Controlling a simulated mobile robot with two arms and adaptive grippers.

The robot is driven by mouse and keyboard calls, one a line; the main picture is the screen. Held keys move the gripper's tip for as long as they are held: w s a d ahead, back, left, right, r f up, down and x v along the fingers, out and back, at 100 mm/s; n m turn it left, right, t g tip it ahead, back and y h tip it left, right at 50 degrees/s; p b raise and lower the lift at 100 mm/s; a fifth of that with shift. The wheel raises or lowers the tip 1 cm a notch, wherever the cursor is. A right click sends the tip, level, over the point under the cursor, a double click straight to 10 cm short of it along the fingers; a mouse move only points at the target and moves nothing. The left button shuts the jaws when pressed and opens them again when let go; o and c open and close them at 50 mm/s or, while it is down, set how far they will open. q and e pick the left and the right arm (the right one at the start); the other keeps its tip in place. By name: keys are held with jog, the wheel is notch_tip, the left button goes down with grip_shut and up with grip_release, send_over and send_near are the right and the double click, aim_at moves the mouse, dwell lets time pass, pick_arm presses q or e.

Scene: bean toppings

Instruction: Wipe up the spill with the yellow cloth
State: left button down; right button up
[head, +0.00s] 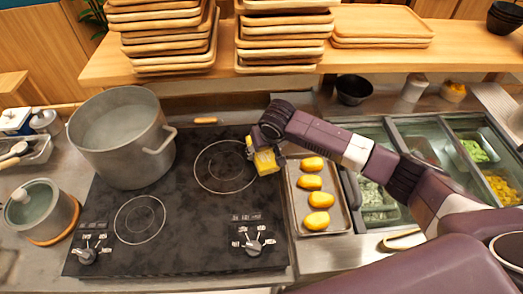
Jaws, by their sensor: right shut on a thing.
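The yellow cloth (264,162) hangs from my right gripper (257,143), over the right edge of the black cooktop (205,240), close to the rear right burner ring. My right gripper is shut on the cloth, and its fingertips are partly hidden by the arm and the cloth. I cannot tell whether the cloth touches the surface. I cannot make out a distinct spill; the cooktop looks mottled all over. My left gripper is not in view.
A large pot (115,150) stands on the cooktop's rear left. A metal tray (336,226) with several yellow pieces lies right of the cooktop. A lidded small pot (40,212) stands at left. Stacked wooden trays (165,38) sit on the shelf behind. Food bins (480,152) lie at right.

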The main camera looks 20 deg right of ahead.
jog(key=shift+w+a+p, duration=0.2)
jog(key=shift+a, duration=0.8)
jog(key=shift+w+a+p, duration=0.15)
jog(key=shift+a+p, duration=0.05)
jog(key=shift+a, duration=0.8)
jog(key=shift+d, duration=0.15)
jog(key=shift+s+d+p, duration=0.2)
jog(key=shift+d+p, duration=0.5)
jog(key=shift+s+d+f+p, duration=0.15)
jog(key=shift+d+p, duration=0.15)
jog(key=shift+d, duration=0.3)
jog(key=shift+s+d+r+p, duration=0.1)
jog(key=shift+d+p, duration=0.2)
jog(key=shift+d, duration=0.3)
jog(key=shift+w+a, duration=0.2)
jog(key=shift+a, duration=0.85)
jog(key=shift+w+a, duration=0.2)
jog(key=shift+a, duration=0.8)
jog(key=shift+d+p, duration=0.1)
jog(key=shift+p, duration=0.25)
